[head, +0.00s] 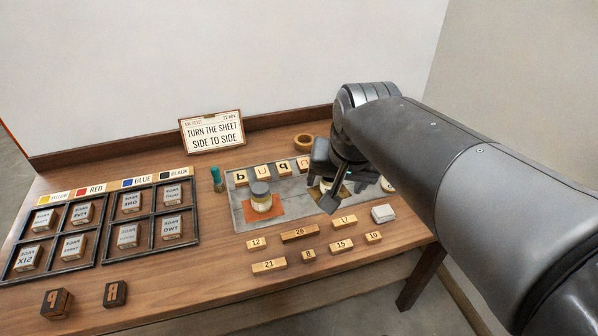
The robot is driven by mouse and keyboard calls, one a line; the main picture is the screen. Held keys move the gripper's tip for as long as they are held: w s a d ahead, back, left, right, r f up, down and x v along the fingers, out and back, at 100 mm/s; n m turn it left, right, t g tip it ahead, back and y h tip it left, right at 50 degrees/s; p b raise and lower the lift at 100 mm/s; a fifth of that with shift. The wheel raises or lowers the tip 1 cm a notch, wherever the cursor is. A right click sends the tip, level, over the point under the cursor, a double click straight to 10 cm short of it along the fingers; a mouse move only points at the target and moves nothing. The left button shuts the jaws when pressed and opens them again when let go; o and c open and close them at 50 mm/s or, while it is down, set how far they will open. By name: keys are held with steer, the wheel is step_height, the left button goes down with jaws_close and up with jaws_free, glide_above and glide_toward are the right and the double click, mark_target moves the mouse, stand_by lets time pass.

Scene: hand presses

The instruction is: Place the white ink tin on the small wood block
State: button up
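My gripper (331,201) is low over the right part of the grey metal slab. Its fingers are partly hidden by my wrist, so the gap between them does not show. A pale tin (325,186) shows partly beside the fingers, near an olive-yellow square; I cannot tell whether they touch it. A second pale jar with a grey lid (261,197) stands upright on an orange-red square, left of my gripper. Which one is the white ink tin is unclear. Small numbered wood blocks lie in front of the slab; the smallest (308,254) reads 8.
The grey slab (240,219) also carries letter blocks at its back. Black divided trays (98,233) fill the left. A sign (213,131), a green-topped bottle (217,179) and a tape ring (303,142) stand behind.

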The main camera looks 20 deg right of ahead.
steer(key=s+a+n+t, duration=0.1)
steer(key=s+a+n, duration=0.4)
steer(key=shift+s+f, duration=0.4)
steer(key=shift+f, duration=0.05)
